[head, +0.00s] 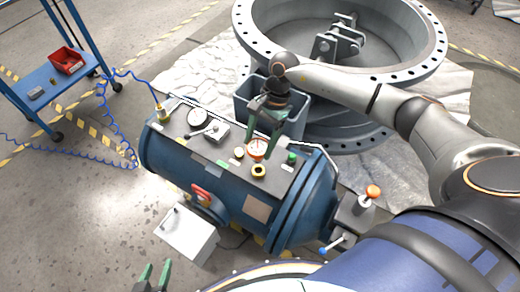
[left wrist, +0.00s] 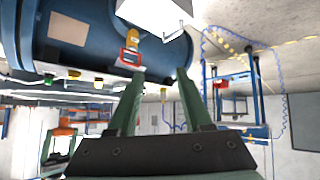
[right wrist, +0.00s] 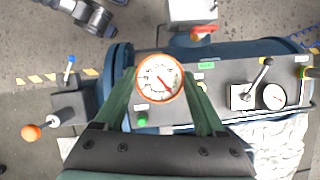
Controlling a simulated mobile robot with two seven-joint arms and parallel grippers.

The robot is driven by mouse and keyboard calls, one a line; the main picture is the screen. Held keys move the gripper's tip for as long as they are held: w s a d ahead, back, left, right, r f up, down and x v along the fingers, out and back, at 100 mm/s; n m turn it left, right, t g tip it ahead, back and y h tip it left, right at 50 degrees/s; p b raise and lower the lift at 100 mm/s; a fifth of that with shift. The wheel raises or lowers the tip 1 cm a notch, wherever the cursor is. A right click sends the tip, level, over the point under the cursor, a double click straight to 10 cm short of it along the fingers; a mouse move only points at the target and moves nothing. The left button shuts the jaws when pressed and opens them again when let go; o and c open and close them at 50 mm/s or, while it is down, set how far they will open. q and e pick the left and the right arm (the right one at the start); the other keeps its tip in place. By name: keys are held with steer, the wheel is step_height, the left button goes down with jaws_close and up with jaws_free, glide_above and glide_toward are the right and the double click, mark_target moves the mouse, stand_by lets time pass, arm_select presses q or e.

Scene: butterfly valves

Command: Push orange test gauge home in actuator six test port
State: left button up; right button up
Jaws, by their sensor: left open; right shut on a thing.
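The orange-rimmed gauge (head: 257,149) with a white dial is between the fingers of my right gripper (head: 263,139), over the grey top panel of the blue actuator (head: 228,185). The right wrist view shows the dial (right wrist: 160,78) face on, with the green fingers of my right gripper (right wrist: 160,90) shut on it from both sides.
The panel also bears a brass ring (head: 259,171), a green plug (head: 291,157), a white gauge (head: 198,117) and a lever block (head: 217,131). A red handle (head: 201,192) and white box (head: 187,236) are on the near side. A grey bin (head: 243,101) stands behind.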

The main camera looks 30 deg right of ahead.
step_height(320, 180, down, 10)
steer(key=w+d+m+t+b, duration=0.1)
steer(key=w+m+b, duration=0.1)
steer(key=m+b, duration=0.2)
steer(key=b, duration=0.3)
steer(key=shift+w+d+t, duration=0.3)
steer(key=shift+w+d, duration=0.05)
steer(key=shift+r, duration=0.1)
steer(key=shift+f+b, duration=0.25)
steer(key=shift+b, duration=0.35)
stand_by(1.6)
steer(key=shift+a+f+b, duration=0.1)
steer(key=shift+f+b, duration=0.55)
steer(key=shift+b, duration=0.2)
stand_by(0.6)
stand_by(0.3)
steer(key=shift+f, duration=0.1)
